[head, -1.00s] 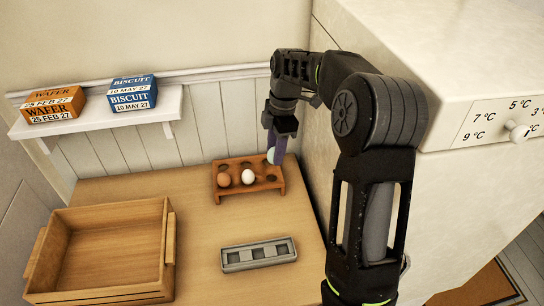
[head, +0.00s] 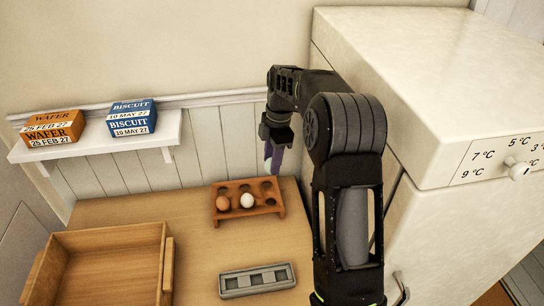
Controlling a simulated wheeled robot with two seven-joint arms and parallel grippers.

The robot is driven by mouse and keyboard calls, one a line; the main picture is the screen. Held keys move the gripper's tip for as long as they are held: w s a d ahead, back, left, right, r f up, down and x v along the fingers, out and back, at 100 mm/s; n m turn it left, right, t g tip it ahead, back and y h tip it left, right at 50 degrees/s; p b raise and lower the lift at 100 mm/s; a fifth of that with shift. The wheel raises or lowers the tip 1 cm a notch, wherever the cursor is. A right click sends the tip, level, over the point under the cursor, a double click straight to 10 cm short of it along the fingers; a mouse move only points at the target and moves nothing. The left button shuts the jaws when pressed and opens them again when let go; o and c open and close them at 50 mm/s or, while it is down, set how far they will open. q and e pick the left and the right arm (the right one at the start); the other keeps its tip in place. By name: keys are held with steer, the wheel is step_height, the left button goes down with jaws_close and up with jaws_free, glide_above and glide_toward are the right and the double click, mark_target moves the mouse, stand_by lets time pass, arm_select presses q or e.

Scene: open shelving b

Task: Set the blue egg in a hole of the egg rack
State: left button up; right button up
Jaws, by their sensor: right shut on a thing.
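The brown wooden egg rack (head: 236,214) stands on the table near the wall. A brown egg (head: 223,203) sits in its front left hole and a white egg (head: 247,201) in its front middle hole. The other holes look empty. My right gripper (head: 272,164) points down above and behind the right end of the rack, apart from it. It is shut on the blue egg (head: 268,152), of which only a pale sliver shows between the purple fingers. My left gripper is not in view.
A grey tray with square recesses (head: 228,284) lies in front of the rack. An open wooden crate (head: 170,272) stands at the left. A wall shelf (head: 90,152) carries wafer (head: 52,128) and biscuit (head: 132,117) boxes. A tall cream cabinet (head: 420,120) rises close on the right.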

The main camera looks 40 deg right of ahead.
step_height(320, 180, down, 8)
steer(key=b, duration=0.4)
steer(key=shift+b, duration=0.4)
steer(key=shift+f, duration=0.2)
steer(key=shift+f+b, duration=0.4)
steer(key=shift+b, duration=0.05)
steer(key=shift+f+b, duration=1.7)
steer(key=shift+f, duration=0.55)
stand_by(1.4)
steer(key=o, duration=0.9)
steer(key=shift+c, duration=0.2)
